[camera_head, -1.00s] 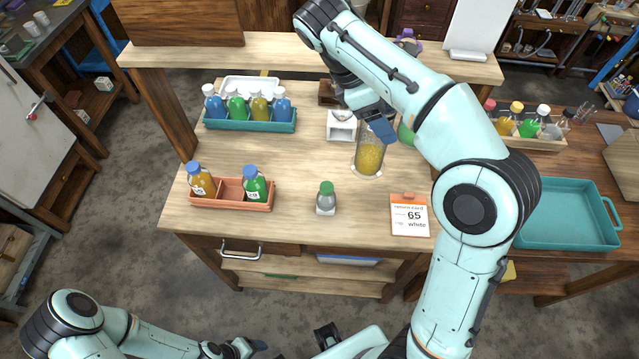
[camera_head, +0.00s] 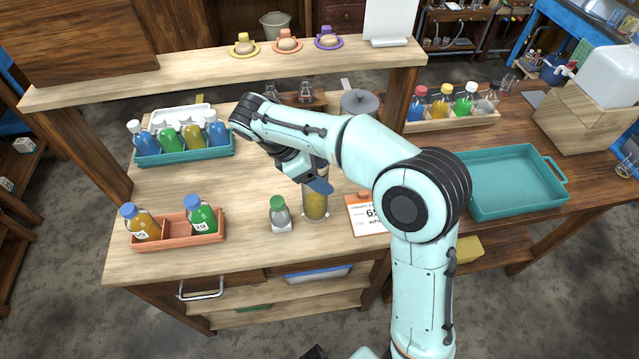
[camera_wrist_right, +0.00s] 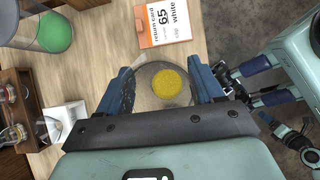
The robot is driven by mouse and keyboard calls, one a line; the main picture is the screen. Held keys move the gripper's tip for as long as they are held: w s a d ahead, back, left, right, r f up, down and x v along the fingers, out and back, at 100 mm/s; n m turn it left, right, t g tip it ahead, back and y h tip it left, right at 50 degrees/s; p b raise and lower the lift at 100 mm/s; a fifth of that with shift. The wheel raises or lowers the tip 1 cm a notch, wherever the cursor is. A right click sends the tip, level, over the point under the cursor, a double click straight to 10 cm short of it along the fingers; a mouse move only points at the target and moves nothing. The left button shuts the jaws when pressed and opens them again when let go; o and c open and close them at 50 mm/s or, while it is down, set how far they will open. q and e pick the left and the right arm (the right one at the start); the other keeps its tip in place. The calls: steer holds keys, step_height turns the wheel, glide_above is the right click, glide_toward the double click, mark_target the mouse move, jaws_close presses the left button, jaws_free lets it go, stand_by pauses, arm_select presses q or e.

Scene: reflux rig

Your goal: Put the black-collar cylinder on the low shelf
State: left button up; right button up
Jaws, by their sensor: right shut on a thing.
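A clear glass cylinder with yellow contents (camera_head: 316,204) stands upright in my right gripper (camera_head: 317,184), above or on the front part of the bench. The right wrist view looks down into this cylinder (camera_wrist_right: 169,88), with the blue fingers of the gripper (camera_wrist_right: 165,90) on both sides of it. Its collar colour cannot be made out. The low shelf (camera_head: 300,312) is a wooden board under the bench top, open at the front.
A green-capped bottle (camera_head: 280,214) stands just left of the cylinder. The orange-topped card reading 65 white (camera_head: 362,222) lies close on its right. A drawer handle (camera_head: 201,293) and a blue-white tray (camera_head: 318,273) are under the bench top.

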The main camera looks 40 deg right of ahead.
steer(key=shift+f+b, duration=0.3)
steer(key=shift+f, duration=1.6)
steer(key=shift+f, duration=0.2)
steer(key=o, duration=1.6)
steer(key=shift+r, duration=0.15)
